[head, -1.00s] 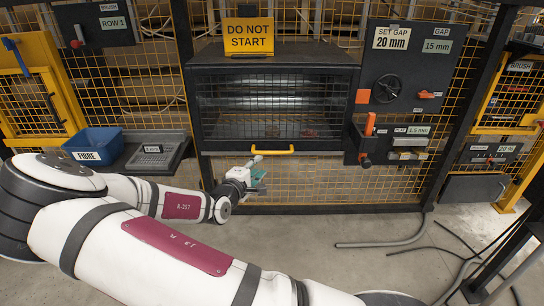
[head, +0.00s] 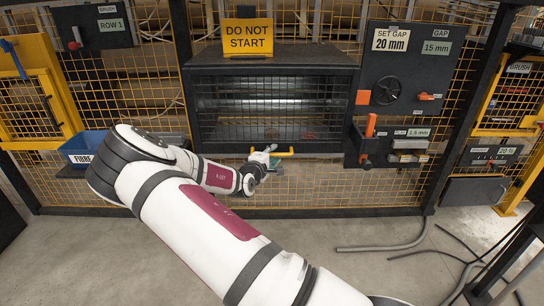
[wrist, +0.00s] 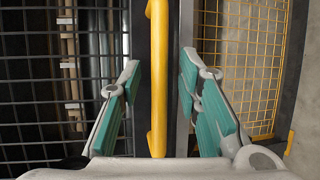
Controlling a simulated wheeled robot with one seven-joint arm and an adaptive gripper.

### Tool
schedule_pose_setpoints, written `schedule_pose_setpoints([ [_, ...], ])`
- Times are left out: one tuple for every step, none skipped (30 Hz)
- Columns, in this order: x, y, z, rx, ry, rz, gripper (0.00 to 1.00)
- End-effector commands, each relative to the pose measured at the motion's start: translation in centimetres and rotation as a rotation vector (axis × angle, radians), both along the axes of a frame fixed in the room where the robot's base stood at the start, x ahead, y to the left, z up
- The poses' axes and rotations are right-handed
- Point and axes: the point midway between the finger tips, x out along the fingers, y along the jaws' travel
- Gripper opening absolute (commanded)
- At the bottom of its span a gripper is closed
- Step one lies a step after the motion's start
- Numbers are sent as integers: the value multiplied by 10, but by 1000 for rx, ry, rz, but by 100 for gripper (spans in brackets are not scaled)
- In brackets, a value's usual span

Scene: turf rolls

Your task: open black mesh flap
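The black mesh flap (head: 230,108) is shut across the front of the dark box in the head view. Its mesh also shows on the left of the wrist view (wrist: 35,110). A yellow handle (head: 287,153) runs along its lower edge.
A yellow "DO NOT START" sign (head: 248,37) stands on the box. A gap panel (head: 403,70) with a handwheel is to the right. A blue fibre bin (head: 88,145) is at the left, partly behind my arm. Grey hoses (head: 385,245) lie on the floor at right.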

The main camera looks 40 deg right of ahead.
Motion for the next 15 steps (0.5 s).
schedule_pose_setpoints([
  [0,0,0,0,0,0,31],
  [0,0,0,0,0,0,31],
  [0,0,0,0,0,1,31],
  [0,0,0,0,0,1,31],
  [0,0,0,0,0,1,31],
  [0,0,0,0,0,0,29],
  [0,0,0,0,0,0,22],
  [0,0,0,0,0,0,16],
  [0,0,0,0,0,0,6],
  [0,0,0,0,0,0,0],
  [0,0,0,0,0,0,0],
  [0,0,0,0,0,0,0],
  [0,0,0,0,0,1,0],
  [0,0,0,0,0,0,0],
  [0,0,0,0,0,0,0],
])
